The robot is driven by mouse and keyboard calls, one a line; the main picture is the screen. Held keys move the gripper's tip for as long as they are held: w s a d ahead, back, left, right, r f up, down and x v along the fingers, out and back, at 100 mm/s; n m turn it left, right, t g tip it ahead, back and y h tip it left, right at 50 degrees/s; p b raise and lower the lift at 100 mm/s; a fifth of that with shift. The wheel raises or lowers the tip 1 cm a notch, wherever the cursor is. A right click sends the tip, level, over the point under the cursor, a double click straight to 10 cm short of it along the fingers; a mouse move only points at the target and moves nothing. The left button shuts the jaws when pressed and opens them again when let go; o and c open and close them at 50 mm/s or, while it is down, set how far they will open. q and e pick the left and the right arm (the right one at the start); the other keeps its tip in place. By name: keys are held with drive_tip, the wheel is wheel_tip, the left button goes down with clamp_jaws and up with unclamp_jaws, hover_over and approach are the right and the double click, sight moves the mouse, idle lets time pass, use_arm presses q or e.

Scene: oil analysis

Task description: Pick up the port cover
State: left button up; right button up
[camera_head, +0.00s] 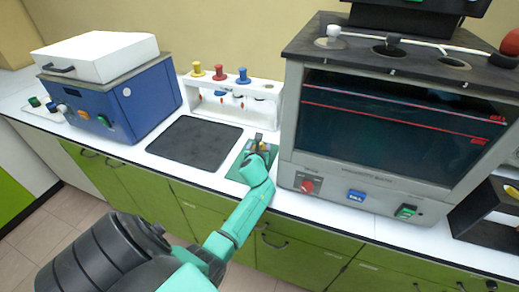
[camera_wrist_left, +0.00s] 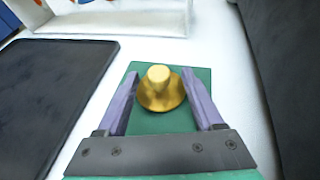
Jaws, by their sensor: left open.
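The port cover (camera_wrist_left: 160,92) is a gold, round piece with a wide flange and a raised knob, lying on a green mat (camera_wrist_left: 178,125) on the white counter. In the head view only a small bit of it shows past my arm. My left gripper (camera_wrist_left: 163,97) is open, with one purple finger on each side of the cover; I cannot tell whether either touches it. In the head view my left gripper (camera_head: 257,145) is over the green mat. My right gripper is not in view.
A black mat (camera_head: 195,141) lies left of the green mat. A white rack (camera_head: 232,97) with coloured stoppers stands behind. A large grey machine (camera_head: 287,140) stands close on the right, and a blue device (camera_head: 125,100) at the left.

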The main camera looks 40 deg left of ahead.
use_arm(q)
drive_tip(key=c, duration=1)
clamp_jaws()
drive_tip(key=shift+r, duration=0.1)
